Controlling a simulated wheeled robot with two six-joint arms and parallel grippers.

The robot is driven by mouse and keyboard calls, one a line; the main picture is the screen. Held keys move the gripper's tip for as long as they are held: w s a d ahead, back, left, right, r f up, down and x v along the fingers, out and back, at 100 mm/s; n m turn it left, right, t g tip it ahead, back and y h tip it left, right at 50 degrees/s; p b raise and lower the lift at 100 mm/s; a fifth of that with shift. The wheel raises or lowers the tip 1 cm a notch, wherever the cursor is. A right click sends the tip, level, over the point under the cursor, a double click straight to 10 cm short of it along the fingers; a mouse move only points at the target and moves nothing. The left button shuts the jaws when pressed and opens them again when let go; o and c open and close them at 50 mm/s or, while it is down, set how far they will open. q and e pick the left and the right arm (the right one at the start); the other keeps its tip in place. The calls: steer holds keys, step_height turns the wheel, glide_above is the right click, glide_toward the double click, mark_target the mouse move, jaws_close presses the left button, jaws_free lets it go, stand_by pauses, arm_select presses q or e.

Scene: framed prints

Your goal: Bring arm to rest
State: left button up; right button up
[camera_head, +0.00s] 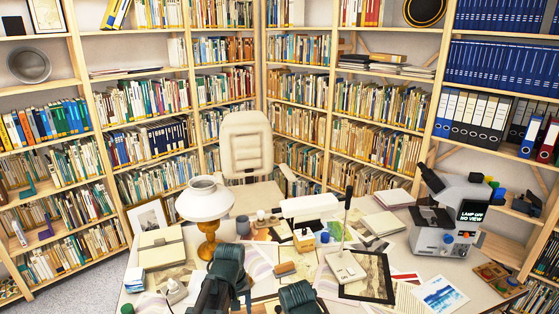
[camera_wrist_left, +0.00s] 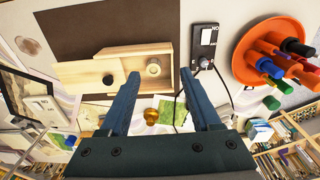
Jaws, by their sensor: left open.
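My left gripper (camera_wrist_left: 160,76) shows in the left wrist view with its two dark blue fingers apart and nothing between them. In the head view, a dark green arm part of mine (camera_head: 226,270) reaches over the front of the desk. A second dark part of mine (camera_head: 300,297) shows at the bottom edge. No fingers show in the head view, and my right gripper is not visible.
The cluttered desk holds a lamp with a white shade (camera_head: 205,200), a microscope (camera_head: 450,215) and a framed print (camera_head: 369,277). A chair (camera_head: 247,143) and full bookshelves stand behind. The left wrist view shows an orange dish with markers (camera_wrist_left: 250,45) and a corded black switch box (camera_wrist_left: 204,42).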

arm_select(q)
steer(key=s+a+m, duration=0.4)
steer(key=s+a, duration=0.1)
steer(key=s, duration=0.3)
steer(key=s+d+m, duration=0.1)
steer(key=s+d, duration=0.1)
steer(key=d, duration=0.3)
steer(key=s+d+m+y, duration=0.1)
steer(key=s+d+m, duration=0.1)
steer(key=d, duration=0.4)
steer(key=shift+s+g, duration=0.4)
steer(key=shift+s, duration=0.45)
steer(key=shift+d+r, duration=0.1)
